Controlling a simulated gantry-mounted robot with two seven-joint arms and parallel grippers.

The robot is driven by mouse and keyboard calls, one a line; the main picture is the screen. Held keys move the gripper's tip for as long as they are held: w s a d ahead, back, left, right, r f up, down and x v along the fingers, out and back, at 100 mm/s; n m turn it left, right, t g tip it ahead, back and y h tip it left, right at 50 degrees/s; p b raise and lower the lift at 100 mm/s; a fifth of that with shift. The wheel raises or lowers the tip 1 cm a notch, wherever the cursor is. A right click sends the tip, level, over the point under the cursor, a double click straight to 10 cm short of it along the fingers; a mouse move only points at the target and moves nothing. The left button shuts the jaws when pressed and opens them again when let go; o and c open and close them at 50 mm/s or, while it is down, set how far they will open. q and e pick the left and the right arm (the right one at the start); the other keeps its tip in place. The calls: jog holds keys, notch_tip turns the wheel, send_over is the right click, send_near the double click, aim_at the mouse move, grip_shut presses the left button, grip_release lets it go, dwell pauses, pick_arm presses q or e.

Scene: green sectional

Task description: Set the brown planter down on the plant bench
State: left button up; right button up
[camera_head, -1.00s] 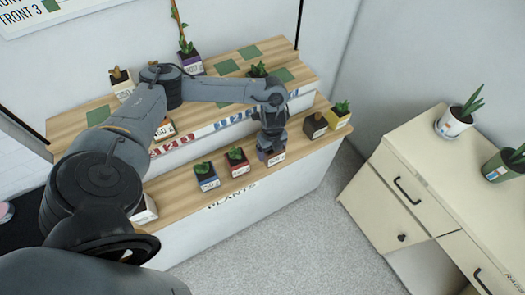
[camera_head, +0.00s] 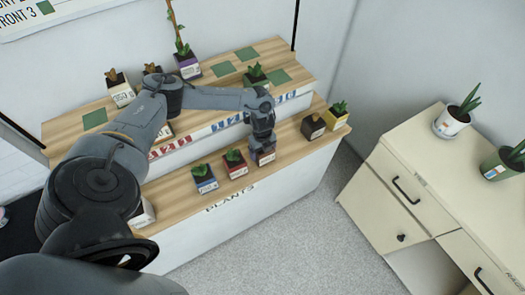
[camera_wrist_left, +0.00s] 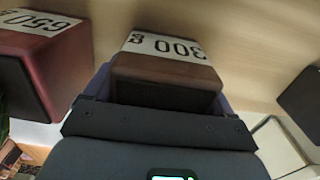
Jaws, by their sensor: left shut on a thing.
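The brown planter (camera_head: 264,158) is in my left gripper (camera_head: 263,146), at the lower wooden shelf of the plant bench (camera_head: 175,189), between the red planter and a dark brown planter. In the left wrist view the brown planter (camera_wrist_left: 165,78) shows a white "300 g" label and sits between the fingers of my left gripper (camera_wrist_left: 160,105), which is shut on it. I cannot tell whether its base touches the shelf. My right gripper is not in view.
The red planter (camera_head: 235,163) is close on the left, with a blue planter (camera_head: 204,178) beyond it. The dark brown planter (camera_head: 313,127) and a yellow planter (camera_head: 336,117) stand to the right. Several plants stand on the upper tier, behind. A cream desk (camera_head: 405,165) is at the right.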

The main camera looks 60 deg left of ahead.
pick_arm(q)
jog(key=shift+f, duration=0.1)
jog(key=o, duration=1.2)
